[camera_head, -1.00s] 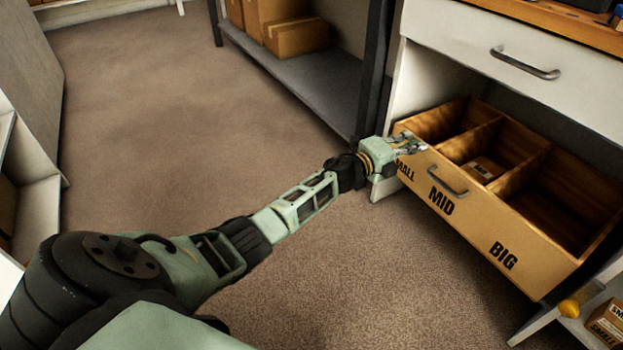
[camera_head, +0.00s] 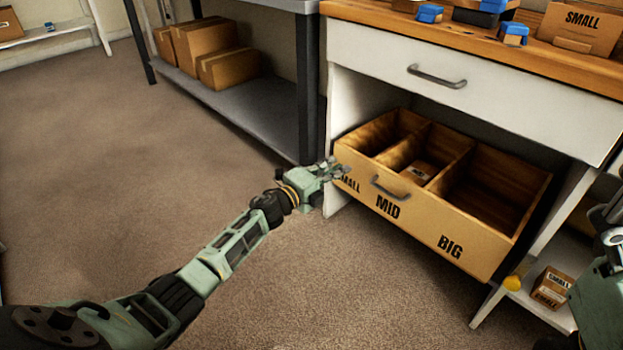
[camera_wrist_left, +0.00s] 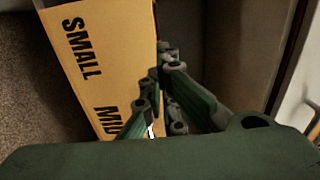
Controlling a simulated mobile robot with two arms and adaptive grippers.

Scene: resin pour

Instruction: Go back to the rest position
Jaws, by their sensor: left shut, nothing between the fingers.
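My left gripper (camera_head: 334,170) is shut and empty. In the head view it is beside the SMALL end of the open wooden drawer (camera_head: 420,222); I cannot tell whether it touches it. In the left wrist view its closed fingers (camera_wrist_left: 160,95) show beside the drawer front (camera_wrist_left: 122,50), which reads SMALL and MID.
The white cabinet (camera_head: 380,62) has a shut upper drawer with a handle (camera_head: 437,78). Its wooden top (camera_head: 480,45) holds boxes and blue items. A grey shelf (camera_head: 262,110) with cartons stands left. A low shelf at right holds a SMALL box (camera_head: 552,288). The carpet (camera_head: 110,180) is clear.

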